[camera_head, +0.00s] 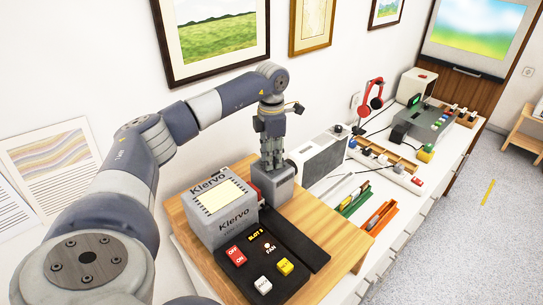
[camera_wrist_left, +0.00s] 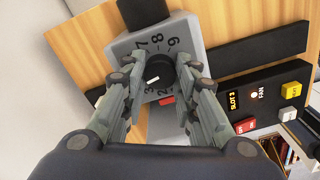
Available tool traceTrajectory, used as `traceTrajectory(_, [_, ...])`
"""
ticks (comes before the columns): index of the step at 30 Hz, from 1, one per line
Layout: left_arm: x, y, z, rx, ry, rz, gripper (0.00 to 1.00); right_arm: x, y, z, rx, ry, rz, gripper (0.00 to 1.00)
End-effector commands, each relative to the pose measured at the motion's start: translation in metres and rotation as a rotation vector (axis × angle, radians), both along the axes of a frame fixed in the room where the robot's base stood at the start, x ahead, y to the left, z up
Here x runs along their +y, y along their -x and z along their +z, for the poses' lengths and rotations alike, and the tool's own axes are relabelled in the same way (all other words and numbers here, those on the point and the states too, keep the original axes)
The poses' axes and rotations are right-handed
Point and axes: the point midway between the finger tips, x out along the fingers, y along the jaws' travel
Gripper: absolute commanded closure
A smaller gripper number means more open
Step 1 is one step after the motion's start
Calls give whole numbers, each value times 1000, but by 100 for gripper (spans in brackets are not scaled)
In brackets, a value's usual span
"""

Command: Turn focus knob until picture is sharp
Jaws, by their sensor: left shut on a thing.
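The black focus knob (camera_wrist_left: 160,76) has a white pointer line and sits on a grey dial block with printed numbers, 7, 8 and 9 among them. In the head view the grey block (camera_head: 287,187) stands beside the grey Klervo box (camera_head: 219,206). My left gripper (camera_head: 272,166) comes down onto the block from above. In the wrist view its two fingers (camera_wrist_left: 160,88) are shut on the knob from both sides. The picture on the screen (camera_head: 476,24) at the upper right is a blurred landscape of blue, white and green. My right gripper is not in view.
A black panel (camera_head: 280,284) with red, white and yellow buttons lies on the wooden board (camera_head: 351,248) in front. Framed prints (camera_head: 214,32) hang behind my arm.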

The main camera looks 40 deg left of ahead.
Motion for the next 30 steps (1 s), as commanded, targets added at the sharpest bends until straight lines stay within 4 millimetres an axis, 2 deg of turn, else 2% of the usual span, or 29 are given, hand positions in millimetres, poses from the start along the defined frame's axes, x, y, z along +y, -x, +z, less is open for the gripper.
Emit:
traceTrajectory(6, [1, -1, 2, -6, -1, 1, 96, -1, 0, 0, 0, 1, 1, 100])
traceTrajectory(7, [1, -1, 2, -6, -1, 0, 70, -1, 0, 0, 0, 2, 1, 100])
traceTrajectory(9, [1, -1, 2, -6, 0, 0, 54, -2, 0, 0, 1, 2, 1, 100])
traceTrajectory(10, [1, -1, 2, -5, -1, 0, 52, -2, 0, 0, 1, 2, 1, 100])
traceTrajectory(22, [0, -1, 6, -4, 0, -1, 52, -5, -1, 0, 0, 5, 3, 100])
traceTrajectory(26, [0, -2, 25, -7, 0, -1, 52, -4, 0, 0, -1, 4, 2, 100])
traceTrajectory(30, [0, -2, 55, -9, 0, -1, 52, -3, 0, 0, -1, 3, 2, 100])
